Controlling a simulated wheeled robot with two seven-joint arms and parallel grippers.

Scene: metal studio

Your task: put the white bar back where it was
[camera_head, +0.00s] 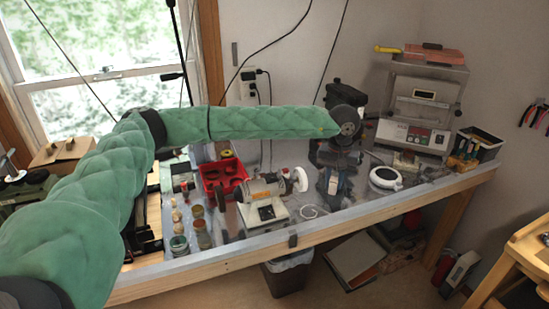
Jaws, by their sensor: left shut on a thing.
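My left arm, in a green padded sleeve, reaches from the left across the bench. My left gripper (334,195) hangs down at its end, low over the right-middle part of the bench top. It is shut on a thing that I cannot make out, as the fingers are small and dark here. I cannot pick out the white bar with certainty anywhere in the view. My right gripper is not in view.
The bench (235,263) carries a small grinder (262,190), a red bin (222,172), several jars at the left, a round white dish (385,177) and a grey machine (420,105) at the right. A dark waste bin (287,275) stands below.

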